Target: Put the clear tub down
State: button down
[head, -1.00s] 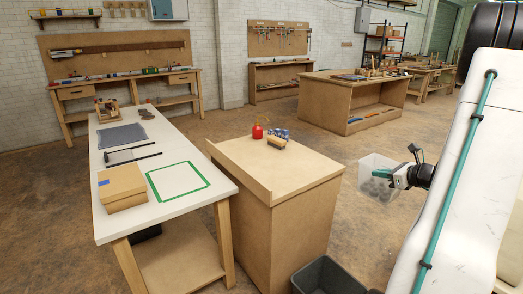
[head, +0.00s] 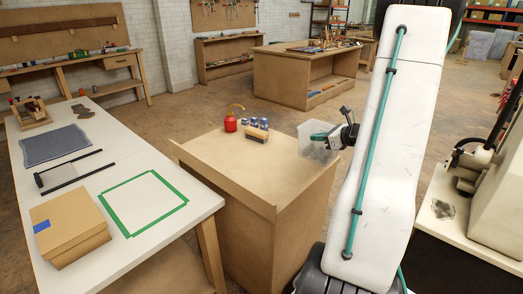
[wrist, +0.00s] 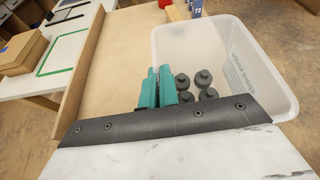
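The clear tub (head: 311,148) hangs in the air near the back right edge of the wooden cabinet top. In the wrist view the tub (wrist: 263,85) is upright and holds several dark grey knobbed pieces (wrist: 195,84). My gripper (head: 325,136) is at the tub's upper side. In the wrist view its teal fingers (wrist: 158,84) are close together on the tub's near left wall. The pinched part of the wall is mostly hidden by the fingers and the dark bar in front. I cannot tell the exact height of the tub above the cabinet.
A white table (head: 160,236) holds a green taped square (head: 143,203) and a cardboard box (head: 70,228).

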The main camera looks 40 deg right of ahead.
jog(key=w+a+f, duration=0.4)
jog(key=w+a, duration=0.5)
jog(key=a, duration=0.2)
jog(key=shift+f, duration=0.4)
jog(key=c, duration=1.7)
grip_release()
jog(key=shift+f, duration=0.15)
